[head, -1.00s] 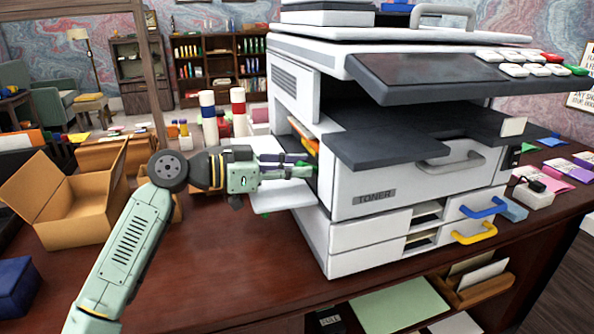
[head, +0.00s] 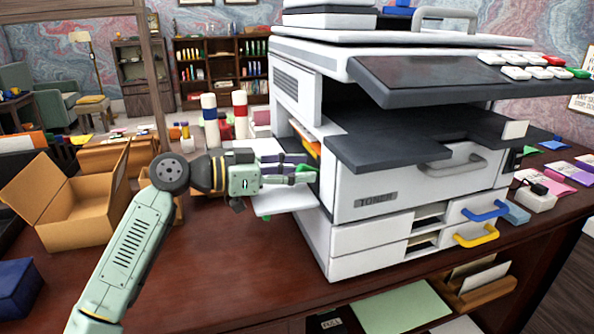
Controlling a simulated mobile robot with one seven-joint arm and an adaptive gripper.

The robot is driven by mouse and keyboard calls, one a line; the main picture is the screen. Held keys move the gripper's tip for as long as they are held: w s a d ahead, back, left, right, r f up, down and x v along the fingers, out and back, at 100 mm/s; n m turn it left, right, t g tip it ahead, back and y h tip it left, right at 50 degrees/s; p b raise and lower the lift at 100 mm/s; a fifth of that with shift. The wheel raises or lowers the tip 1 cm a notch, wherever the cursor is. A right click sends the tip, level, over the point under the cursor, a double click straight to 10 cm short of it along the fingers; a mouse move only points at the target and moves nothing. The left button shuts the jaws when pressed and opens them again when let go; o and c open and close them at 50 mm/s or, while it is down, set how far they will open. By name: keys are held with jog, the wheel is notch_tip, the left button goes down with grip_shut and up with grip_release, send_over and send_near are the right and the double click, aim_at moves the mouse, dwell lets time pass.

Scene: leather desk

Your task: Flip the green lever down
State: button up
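The white and dark grey printer (head: 345,235) stands on the desk with its left side panel (head: 285,203) folded down. My gripper (head: 308,174) reaches in from the left above this panel, its fingers pointing right at the open side. A small bright green part (head: 302,168), which may be the green lever, shows at the fingertips. I cannot tell whether the fingers touch it or how it is tilted. The fingers look spread, but their tips overlap the printer's opening and the gap between them is unclear.
Orange and yellow parts show inside the opening just above my fingertips. An open cardboard box (head: 72,205) stands at the left. Red-white and blue-white cylinders (head: 210,120) stand behind my gripper. The desk (head: 215,265) is clear in front of the panel.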

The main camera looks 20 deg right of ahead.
jog(key=a+r, duration=0.1)
jog(key=a, duration=1.1)
jog(key=shift+s+r, duration=0.2)
jog(key=shift+r, duration=0.05)
jog(key=shift+c, duration=0.4)
